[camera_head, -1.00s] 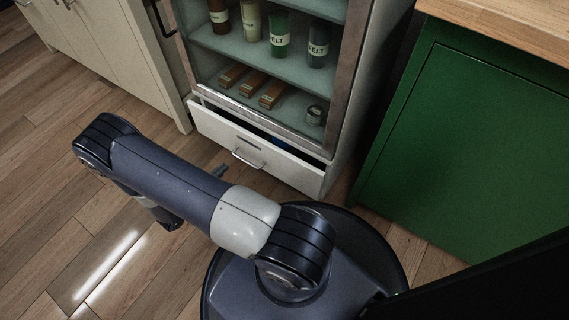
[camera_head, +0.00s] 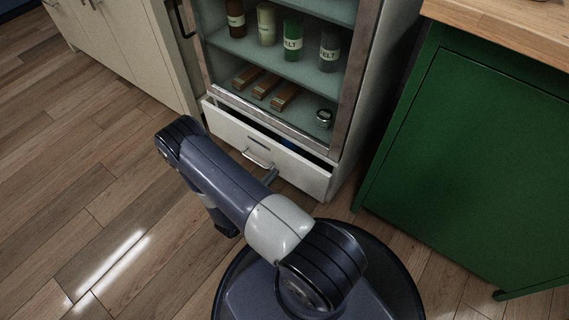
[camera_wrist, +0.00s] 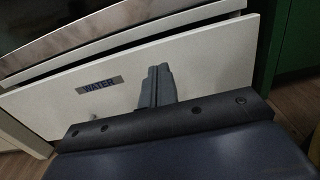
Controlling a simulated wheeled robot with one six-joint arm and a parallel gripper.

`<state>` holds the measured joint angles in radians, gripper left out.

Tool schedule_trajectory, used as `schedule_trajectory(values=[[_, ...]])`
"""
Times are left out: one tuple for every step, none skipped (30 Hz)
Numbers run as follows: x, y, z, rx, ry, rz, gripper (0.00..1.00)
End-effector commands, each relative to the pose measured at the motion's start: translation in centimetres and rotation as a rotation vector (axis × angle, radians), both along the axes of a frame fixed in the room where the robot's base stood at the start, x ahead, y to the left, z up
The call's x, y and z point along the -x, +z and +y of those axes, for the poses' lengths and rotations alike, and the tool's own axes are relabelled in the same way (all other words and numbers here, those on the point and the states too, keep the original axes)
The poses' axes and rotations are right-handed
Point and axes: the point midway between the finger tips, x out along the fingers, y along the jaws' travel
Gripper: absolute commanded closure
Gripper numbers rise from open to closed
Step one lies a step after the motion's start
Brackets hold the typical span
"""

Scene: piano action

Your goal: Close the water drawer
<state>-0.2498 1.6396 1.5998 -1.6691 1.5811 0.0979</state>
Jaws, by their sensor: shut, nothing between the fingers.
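The water drawer (camera_head: 294,166) is a white drawer at the bottom of the glass-fronted cabinet, with a metal handle (camera_head: 258,157). It is partly pulled out, with a dark gap along its top edge. In the wrist view its white front (camera_wrist: 215,62) carries a dark "WATER" label (camera_wrist: 100,86). My gripper (camera_wrist: 158,72) is shut and empty, in front of the drawer face and right of the label. In the head view the gripper tip (camera_head: 271,175) shows near the drawer's front, beside the handle. I cannot tell whether it touches the drawer.
The cabinet (camera_head: 272,55) above holds bottles, bars and a small tin on its shelves. A green cabinet with a wooden top (camera_head: 470,150) stands to the right. Cream cupboards (camera_head: 125,50) are at the left. The wooden floor (camera_head: 80,190) at left is clear.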

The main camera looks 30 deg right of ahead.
Motion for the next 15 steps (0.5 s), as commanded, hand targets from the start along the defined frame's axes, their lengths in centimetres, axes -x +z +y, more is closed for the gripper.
schedule_trajectory(values=[[-0.2, -0.2, -0.9, 0.000, -0.006, 0.000, 1.00], [-0.4, -0.2, -1.3, 0.000, -0.006, -0.001, 1.00], [-0.6, -0.2, -1.9, 0.000, -0.006, 0.000, 1.00], [-0.7, -0.2, -2.3, 0.000, -0.006, 0.000, 1.00], [-0.9, -0.2, -2.7, 0.000, -0.006, 0.000, 1.00], [-1.1, -0.2, -3.3, 0.000, -0.006, -0.001, 1.00], [-1.2, -0.3, -3.7, 0.000, -0.005, -0.001, 1.00], [-1.4, -0.3, -4.1, -0.001, -0.005, 0.000, 1.00], [-1.5, -0.2, -4.5, 0.000, -0.005, -0.001, 1.00], [-1.6, -0.2, -4.8, 0.000, -0.004, -0.001, 1.00], [-1.7, -0.2, -5.1, 0.000, -0.004, -0.001, 1.00], [-1.9, -0.2, -5.4, 0.000, -0.003, -0.001, 1.00], [-2.0, -0.2, -5.7, -0.001, -0.003, 0.000, 1.00], [-2.0, -0.1, -5.9, -0.001, -0.003, 0.000, 1.00], [-2.1, -0.1, -6.1, -0.001, -0.003, 0.001, 1.00]])
